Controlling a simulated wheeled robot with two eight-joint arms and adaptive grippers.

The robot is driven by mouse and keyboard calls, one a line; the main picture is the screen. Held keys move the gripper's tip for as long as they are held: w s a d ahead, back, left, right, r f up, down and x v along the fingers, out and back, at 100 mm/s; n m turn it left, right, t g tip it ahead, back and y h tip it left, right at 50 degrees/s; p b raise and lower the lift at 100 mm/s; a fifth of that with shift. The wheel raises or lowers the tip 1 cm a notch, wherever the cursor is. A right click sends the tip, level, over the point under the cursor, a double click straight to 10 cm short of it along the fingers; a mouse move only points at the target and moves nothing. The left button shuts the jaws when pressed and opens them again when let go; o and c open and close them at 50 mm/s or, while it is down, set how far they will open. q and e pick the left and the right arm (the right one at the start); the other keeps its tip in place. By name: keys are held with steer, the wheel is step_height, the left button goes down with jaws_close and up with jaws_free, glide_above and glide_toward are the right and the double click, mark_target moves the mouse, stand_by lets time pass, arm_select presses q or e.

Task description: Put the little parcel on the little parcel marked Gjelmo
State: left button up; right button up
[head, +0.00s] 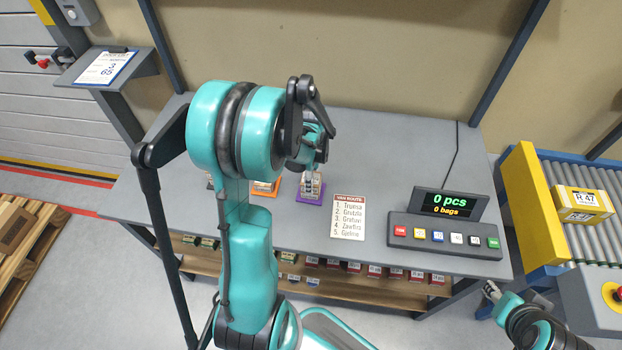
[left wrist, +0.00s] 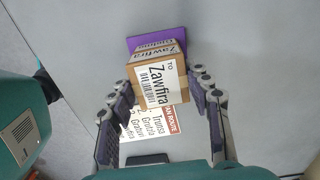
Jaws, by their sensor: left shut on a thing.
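My left gripper (head: 312,168) is shut on a little cardboard parcel marked Zawfira (left wrist: 158,85), its fingers on either side of it in the left wrist view (left wrist: 165,85). Behind it shows a strip of another parcel, marked Gjelmo (left wrist: 157,44), on a purple base (left wrist: 138,43). The purple base also shows in the head view (head: 311,198), with little parcels stacked on it under the gripper. I cannot tell whether the held parcel touches the Gjelmo one. My right gripper (head: 490,291) is at the lower right, away from the table; its jaws are unclear.
An orange base (head: 265,188) with a parcel stands to the left, partly behind my arm. A route card (head: 348,216) lies to the right, then a button console (head: 444,236) with a display. Several small packets line the lower shelf (head: 350,288). A roller conveyor (head: 590,240) carries a box.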

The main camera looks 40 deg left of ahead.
arm_select(q)
steer(key=shift+f, duration=0.25)
steer(key=o, duration=1.2)
steer(key=shift+r, duration=0.1)
steer(key=shift+r, duration=0.1)
